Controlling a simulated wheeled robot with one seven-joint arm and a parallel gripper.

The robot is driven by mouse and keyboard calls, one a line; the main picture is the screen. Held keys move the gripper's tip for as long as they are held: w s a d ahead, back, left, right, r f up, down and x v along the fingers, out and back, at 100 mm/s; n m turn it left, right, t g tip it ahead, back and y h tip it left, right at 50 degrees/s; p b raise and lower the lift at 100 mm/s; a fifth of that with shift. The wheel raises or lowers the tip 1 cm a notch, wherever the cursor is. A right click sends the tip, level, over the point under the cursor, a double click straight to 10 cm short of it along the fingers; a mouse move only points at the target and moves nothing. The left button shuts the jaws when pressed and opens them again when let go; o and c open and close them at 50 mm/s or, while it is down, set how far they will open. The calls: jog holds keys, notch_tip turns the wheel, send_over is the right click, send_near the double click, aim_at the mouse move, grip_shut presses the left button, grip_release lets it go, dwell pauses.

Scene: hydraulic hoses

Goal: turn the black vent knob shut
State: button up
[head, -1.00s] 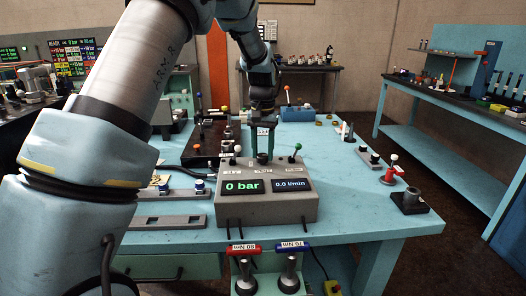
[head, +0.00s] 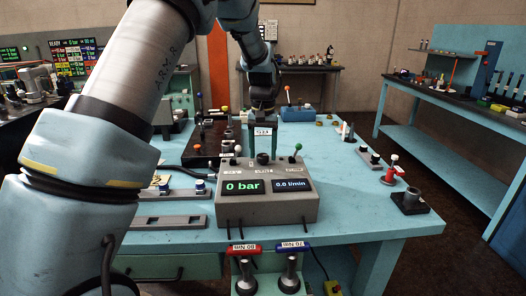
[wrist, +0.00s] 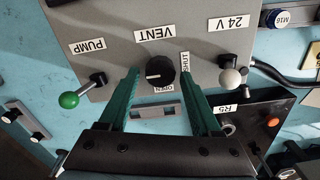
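The black vent knob (wrist: 160,72) sits on the grey panel of the control box (head: 230,207), below the VENT label in the wrist view. Its white mark points to the left in that view. A SHUT label (wrist: 185,62) is to the knob's right and an OPEN label (wrist: 170,88) is below it. My gripper (wrist: 159,72) is open, with one green finger on each side of the knob and gaps visible. I cannot tell whether the fingertips are down at knob height. In the head view, the knob (head: 263,158) shows between the fingers of my gripper (head: 263,151).
A green-balled PUMP lever (wrist: 69,99) and a white-balled 24 V lever (wrist: 230,76) flank the knob. The box display (head: 243,187) reads 0 bar. A dark tray (wrist: 258,118) stands close to the right finger.

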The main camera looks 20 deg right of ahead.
aim_at(263, 155)
jog(key=shift+o, duration=0.7)
notch_tip(263, 155, up, 11)
jog(key=b, duration=0.2)
jog(key=shift+b, duration=0.4)
jog(key=shift+f, duration=0.15)
jog(key=a+f+n, duration=0.1)
jog(key=a+f, duration=0.2)
jog(key=a, duration=0.6)
jog(key=a+f+n, duration=0.2)
jog(key=a, duration=0.6)
jog(key=s+a+f+n, duration=0.1)
jog(key=s+a+f, duration=0.2)
jog(key=s+a, duration=0.4)
jog(key=s+a+f+n+t, duration=0.1)
jog(key=s+a+f, duration=0.3)
jog(key=s+a, duration=0.3)
jog(key=a, duration=0.3)
jog(key=shift+t, duration=0.3)
